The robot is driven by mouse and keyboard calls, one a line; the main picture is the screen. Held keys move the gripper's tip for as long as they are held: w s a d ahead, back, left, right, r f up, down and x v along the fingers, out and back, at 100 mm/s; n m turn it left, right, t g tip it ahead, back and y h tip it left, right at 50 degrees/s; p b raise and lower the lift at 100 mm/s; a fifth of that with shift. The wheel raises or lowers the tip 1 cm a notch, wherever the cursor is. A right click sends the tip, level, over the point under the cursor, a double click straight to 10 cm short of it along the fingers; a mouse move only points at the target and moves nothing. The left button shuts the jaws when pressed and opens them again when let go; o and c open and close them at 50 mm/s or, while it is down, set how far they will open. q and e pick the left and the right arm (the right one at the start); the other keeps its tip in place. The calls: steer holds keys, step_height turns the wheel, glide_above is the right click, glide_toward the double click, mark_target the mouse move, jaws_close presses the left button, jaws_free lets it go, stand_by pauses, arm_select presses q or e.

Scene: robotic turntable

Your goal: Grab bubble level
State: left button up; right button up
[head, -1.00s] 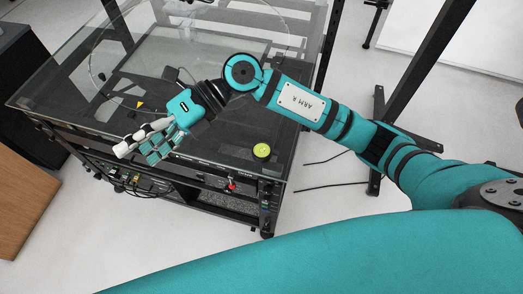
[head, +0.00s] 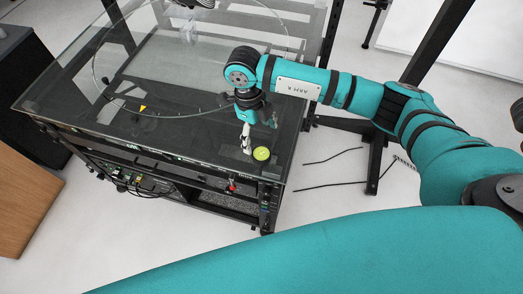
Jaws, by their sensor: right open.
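The bubble level (head: 261,154) is a small round yellow-green disc. It lies on the glass top near the front right corner of the turntable cabinet. My right gripper (head: 247,146) points down just to the left of and behind the level. It is open and holds nothing; its fingers show edge-on and look close beside the level, and I cannot tell if they touch it. My left gripper is not in view.
The cabinet's glass top (head: 190,130) is mostly clear, with a large ring marked on it and a small yellow triangle marker (head: 143,108). A black stand (head: 372,160) and cables are on the floor to the right. A dark box stands at left.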

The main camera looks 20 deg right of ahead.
mark_target(261, 153)
steer(key=f, duration=0.3)
steer(key=shift+s+d+p, duration=0.1)
steer(key=shift+s+p, duration=0.1)
steer(key=shift+p, duration=0.1)
steer(key=f, duration=0.1)
steer(key=f+p, duration=0.2)
steer(key=f, duration=0.1)
steer(key=shift+s, duration=0.3)
steer(key=shift+d+f+p, duration=0.1)
steer(key=shift+f+p, duration=0.2)
steer(key=shift+f, duration=0.3)
steer(key=c, duration=1.3)
steer(key=shift+r, duration=0.1)
